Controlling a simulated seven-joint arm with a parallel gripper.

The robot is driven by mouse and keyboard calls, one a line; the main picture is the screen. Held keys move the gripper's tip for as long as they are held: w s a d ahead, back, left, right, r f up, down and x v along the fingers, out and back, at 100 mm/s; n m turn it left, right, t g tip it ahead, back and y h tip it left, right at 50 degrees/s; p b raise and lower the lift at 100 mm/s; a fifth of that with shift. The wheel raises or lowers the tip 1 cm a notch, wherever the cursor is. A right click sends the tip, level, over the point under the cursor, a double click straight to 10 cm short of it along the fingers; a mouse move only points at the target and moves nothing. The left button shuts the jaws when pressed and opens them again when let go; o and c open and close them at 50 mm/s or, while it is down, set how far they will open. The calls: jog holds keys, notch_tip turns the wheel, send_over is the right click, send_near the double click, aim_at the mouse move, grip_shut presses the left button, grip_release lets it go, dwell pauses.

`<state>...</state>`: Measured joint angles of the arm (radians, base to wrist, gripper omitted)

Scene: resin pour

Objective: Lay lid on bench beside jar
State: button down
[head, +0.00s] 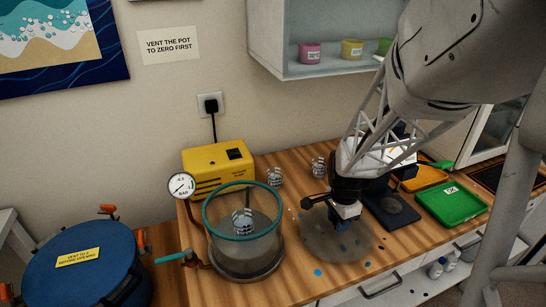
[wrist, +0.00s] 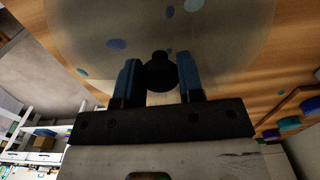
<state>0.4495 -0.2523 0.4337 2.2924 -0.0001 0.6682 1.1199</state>
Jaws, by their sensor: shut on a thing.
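The lid (head: 325,236) is a clear round disc with a black knob (wrist: 160,72), in the head view over the bench (head: 290,285) just right of the jar. It looks level and at or very near the bench top; I cannot tell whether it touches. My gripper (head: 345,219) is above it, pointing down. In the wrist view my gripper (wrist: 160,78) has its two blue fingers shut on the knob. The lid also shows there (wrist: 235,45), with blue spots seen through it. The jar (head: 220,247) is clear with a teal rim, open-topped, with a striped cup (head: 242,222) inside.
A yellow pump (head: 205,172) and gauge (head: 181,186) stand behind the jar. Two striped cups (head: 275,177) (head: 319,167) stand at the back. A dark scale (head: 380,205) and a green tray (head: 452,205) are right of the lid. A blue pot (head: 80,280) stands left.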

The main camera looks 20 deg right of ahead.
jog(key=shift+f, duration=0.5)
dwell(0.7)
jog(key=c, duration=0.7)
grip_release()
jog(key=shift+o, duration=0.2)
jog(key=shift+r, duration=0.1)
jog(key=shift+r, duration=3.9)
jog(key=s+a+r+n+t, duration=0.1)
jog(key=s+a+r+n, duration=0.4)
jog(key=a+n, duration=0.4)
jog(key=s+a+r+n+t, duration=0.1)
jog(key=s+a+r+n, duration=0.5)
jog(key=a+r+n, duration=0.2)
jog(key=shift+a+n+t, duration=0.3)
jog(key=shift+a+n, duration=0.1)
jog(key=shift+a, duration=0.65)
